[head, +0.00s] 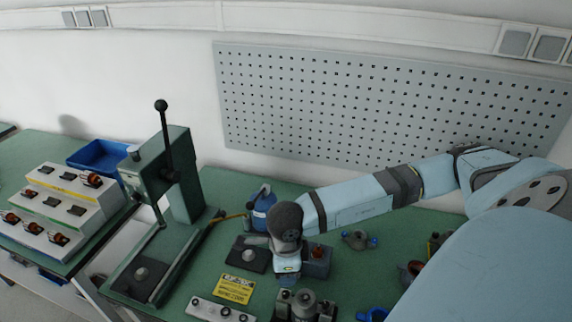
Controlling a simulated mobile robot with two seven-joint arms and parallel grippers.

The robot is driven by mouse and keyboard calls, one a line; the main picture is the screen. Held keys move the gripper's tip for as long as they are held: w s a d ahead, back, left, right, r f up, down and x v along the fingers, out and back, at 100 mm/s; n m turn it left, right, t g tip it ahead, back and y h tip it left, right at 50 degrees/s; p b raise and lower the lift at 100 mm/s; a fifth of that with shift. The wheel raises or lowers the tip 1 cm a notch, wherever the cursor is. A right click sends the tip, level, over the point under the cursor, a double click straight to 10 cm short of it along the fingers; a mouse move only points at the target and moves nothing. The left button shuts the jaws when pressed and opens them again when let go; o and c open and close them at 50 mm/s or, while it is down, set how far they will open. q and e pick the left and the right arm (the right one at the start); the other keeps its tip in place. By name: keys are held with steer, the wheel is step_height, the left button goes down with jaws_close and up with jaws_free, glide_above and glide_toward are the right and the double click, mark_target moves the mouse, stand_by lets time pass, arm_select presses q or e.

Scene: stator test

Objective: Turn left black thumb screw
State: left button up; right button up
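My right arm reaches in from the right, and its gripper (288,281) points down over the green bench. The gripper is seen from above and behind, so its fingertips and any gap between them do not show clearly. Just in front of it stands a dark fixture (304,306) with a grey round top and darker knob-like parts at its sides. The gripper overlaps the fixture's back left part in the picture. I cannot make out for certain which part is the left black thumb screw, or whether the gripper touches it. My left gripper is out of view.
A green lever press (180,190) stands to the left. A blue bottle (262,210), a dark plate (248,254), a yellow label (234,289) and a grey strip with round parts (219,312) lie nearby. A grey box (317,263) stands close right of the gripper. A pegboard (380,110) is behind.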

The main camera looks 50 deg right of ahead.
steer(key=shift+r, duration=1.8)
